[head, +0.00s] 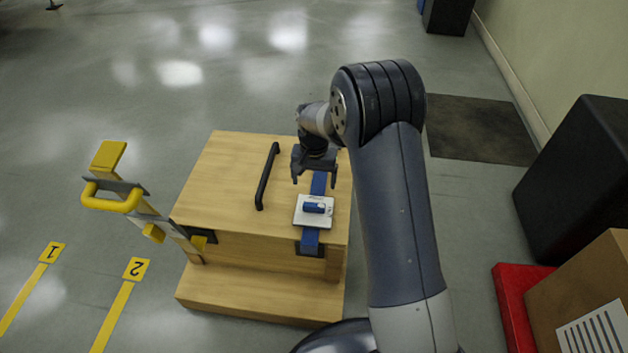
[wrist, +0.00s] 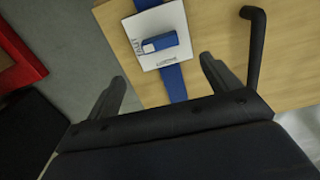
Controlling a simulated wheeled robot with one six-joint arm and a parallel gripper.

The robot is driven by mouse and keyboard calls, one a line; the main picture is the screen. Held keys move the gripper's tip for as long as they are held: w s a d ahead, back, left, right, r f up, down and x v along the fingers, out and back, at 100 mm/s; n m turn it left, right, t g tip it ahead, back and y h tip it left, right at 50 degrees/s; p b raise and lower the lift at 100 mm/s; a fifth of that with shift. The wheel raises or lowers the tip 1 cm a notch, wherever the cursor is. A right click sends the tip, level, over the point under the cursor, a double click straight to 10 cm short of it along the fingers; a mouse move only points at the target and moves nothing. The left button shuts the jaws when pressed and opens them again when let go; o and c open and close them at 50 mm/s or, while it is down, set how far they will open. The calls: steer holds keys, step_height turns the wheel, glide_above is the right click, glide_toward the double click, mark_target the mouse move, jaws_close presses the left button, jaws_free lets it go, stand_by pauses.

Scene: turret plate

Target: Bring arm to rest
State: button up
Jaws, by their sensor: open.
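My arm reaches over a wooden box (head: 225,170) from the right in the head view. In the wrist view my gripper (wrist: 162,88) is open, and a white plate (wrist: 157,36) with a blue knob (wrist: 159,43) lies beyond the fingertips. The plate also shows in the head view (head: 302,219), resting on the blue strap (head: 310,240) near the box's front edge. The gripper appears apart from the plate.
A black bar handle (head: 266,178) stands on the box top. A yellow-handled lever (head: 112,200) rises at the box's left. Floor markers numbered 1 (head: 51,252) and 2 (head: 136,269) lie at left. A black block (head: 580,180), red base (head: 515,300) and cardboard box (head: 585,290) stand right.

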mark_target(314, 205)
steer(key=shift+f, duration=0.1)
step_height(314, 205, down, 11)
steer(key=b, duration=0.3)
stand_by(0.4)
steer(key=shift+r, duration=0.2)
